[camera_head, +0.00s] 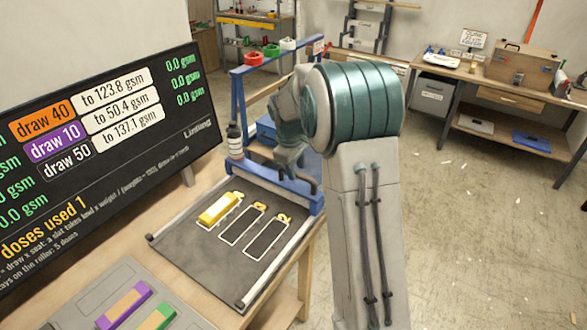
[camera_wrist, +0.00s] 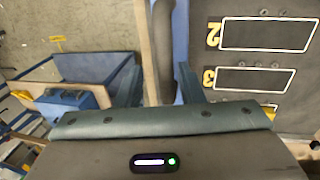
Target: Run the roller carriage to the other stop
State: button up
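The roller carriage is a blue gantry whose low crossbar (camera_head: 270,184) spans the grey mat (camera_head: 190,240) at the far end of its rails. My gripper (camera_head: 298,175) is over the crossbar, right of its middle. In the wrist view the two fingers (camera_wrist: 158,88) are spread apart. A dark grey cylinder, perhaps the roller, runs into the gap between them, with a blue bar beside it. I cannot tell whether either finger touches. The near stop cannot be made out clearly; the rails (camera_head: 275,262) end near the mat's front edge.
A yellow slat (camera_head: 219,209) lies in the first mat outline; the other two outlines are empty. A grey tray (camera_head: 140,285) with purple and green slats is at front left. A black display board (camera_head: 110,140) stands left. Red, white and green cups sit on the gantry's top.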

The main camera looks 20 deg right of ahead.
jog(key=shift+a, duration=0.1)
jog(key=b+v, duration=0.1)
jog(key=v, duration=1.2)
jog(key=shift+r, duration=0.35)
dwell(0.7)
